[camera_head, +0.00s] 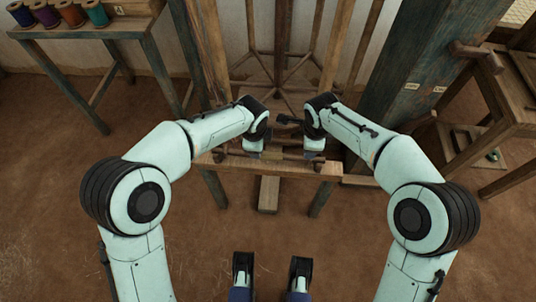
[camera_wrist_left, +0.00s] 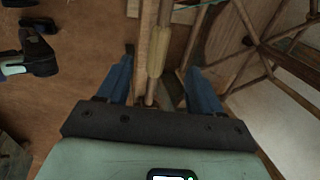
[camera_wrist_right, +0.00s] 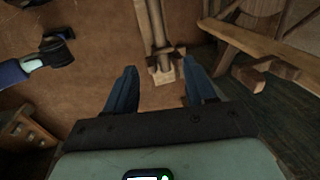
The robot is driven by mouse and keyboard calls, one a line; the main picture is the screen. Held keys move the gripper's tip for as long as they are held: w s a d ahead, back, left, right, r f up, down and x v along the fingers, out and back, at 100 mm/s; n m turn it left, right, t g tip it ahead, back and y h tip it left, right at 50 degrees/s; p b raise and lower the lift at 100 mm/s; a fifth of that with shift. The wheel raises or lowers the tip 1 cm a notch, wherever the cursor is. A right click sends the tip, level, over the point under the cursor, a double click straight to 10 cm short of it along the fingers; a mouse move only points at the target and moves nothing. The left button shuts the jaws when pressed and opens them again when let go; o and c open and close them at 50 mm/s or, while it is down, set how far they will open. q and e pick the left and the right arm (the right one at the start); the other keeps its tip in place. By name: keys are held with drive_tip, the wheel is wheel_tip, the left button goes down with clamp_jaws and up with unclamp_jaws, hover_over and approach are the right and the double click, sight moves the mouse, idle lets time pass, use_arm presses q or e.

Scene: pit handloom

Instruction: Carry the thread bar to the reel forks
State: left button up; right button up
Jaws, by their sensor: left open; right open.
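The thread bar shows in the left wrist view as a thin rod with a pale yellow wound section (camera_wrist_left: 158,50), between my left gripper's spread blue fingers (camera_wrist_left: 160,88). In the right wrist view a grey-brown round bar (camera_wrist_right: 152,22) runs to a wooden block with a dark bracket, ahead of my open right gripper (camera_wrist_right: 160,88). I cannot tell if it is the same bar. In the head view my left gripper (camera_head: 253,150) and right gripper (camera_head: 314,150) point down over the loom's front beam, largely hiding the bar. No contact is clear. I cannot identify the reel forks with certainty.
The loom's front beam (camera_head: 237,166) lies across below my grippers, with upright posts (camera_head: 209,45) behind. A table (camera_head: 85,29) with several coloured thread spools stands at the back left. A wide post (camera_head: 412,75) and wooden stand (camera_head: 510,115) are at right.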

sight(268, 155)
use_arm(q)
drive_tip(key=x, duration=1.2)
use_arm(e)
drive_tip(key=f, duration=0.4)
drive_tip(key=w+f, duration=0.1)
drive_tip(key=f, duration=0.3)
drive_tip(key=w+f, duration=0.1)
drive_tip(key=f, duration=0.3)
drive_tip(key=shift+w, duration=0.2)
drive_tip(key=shift+r, duration=0.1)
use_arm(q)
drive_tip(key=c, duration=1)
use_arm(e)
drive_tip(key=c, duration=1)
use_arm(q)
clamp_jaws()
use_arm(e)
clamp_jaws()
